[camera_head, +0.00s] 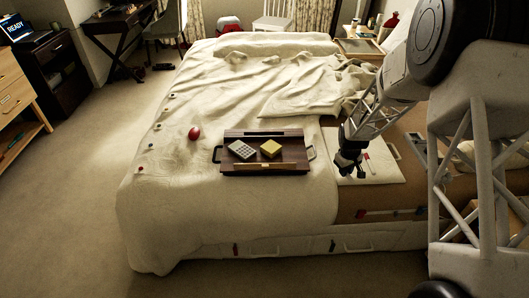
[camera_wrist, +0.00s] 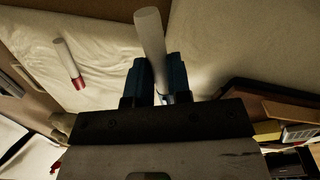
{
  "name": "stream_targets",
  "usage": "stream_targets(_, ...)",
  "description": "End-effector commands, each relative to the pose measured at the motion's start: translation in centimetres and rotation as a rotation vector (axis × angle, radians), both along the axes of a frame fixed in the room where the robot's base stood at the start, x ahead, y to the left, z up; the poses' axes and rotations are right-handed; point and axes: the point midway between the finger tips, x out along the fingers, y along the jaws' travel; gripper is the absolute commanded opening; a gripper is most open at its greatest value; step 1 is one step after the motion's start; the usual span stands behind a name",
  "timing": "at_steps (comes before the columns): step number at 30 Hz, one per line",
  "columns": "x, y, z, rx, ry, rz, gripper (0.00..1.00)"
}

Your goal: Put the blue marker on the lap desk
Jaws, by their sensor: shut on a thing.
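My gripper (camera_head: 349,166) is over the pale panel right of the lap desk. In the wrist view its fingers (camera_wrist: 160,78) are shut on a marker (camera_wrist: 151,38) with a pale barrel. A little blue shows low between the fingers; the rest of that end is hidden. In the head view the held marker is not clearly visible. The lap desk (camera_head: 293,144) is dark brown, with side handles and a light front strip, and lies on the bed. It also shows at the right of the wrist view (camera_wrist: 262,96), apart from the marker.
A grey keypad-like thing (camera_head: 242,150) and a yellow block (camera_head: 271,148) sit on the lap desk. A red-capped marker (camera_wrist: 69,63) lies on the pale panel. A red egg-shaped thing (camera_head: 195,133) lies on the bedspread (camera_head: 175,190). The desk's right part has bare room.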

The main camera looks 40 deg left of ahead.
Motion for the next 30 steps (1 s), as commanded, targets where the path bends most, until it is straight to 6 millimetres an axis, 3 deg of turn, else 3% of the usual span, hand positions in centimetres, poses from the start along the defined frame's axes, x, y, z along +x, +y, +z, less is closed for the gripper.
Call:
stream_targets(6, -4.0, 4.8, 1.0, -0.010, -0.022, 0.126, 0.00)
stream_targets(15, -9.4, 10.3, 2.1, -0.023, -0.052, 0.288, 0.00)
stream_targets(22, -12.5, 13.0, 2.7, -0.029, -0.068, 0.374, 0.00)
stream_targets(30, -13.9, 14.1, 3.0, -0.031, -0.075, 0.411, 0.00)
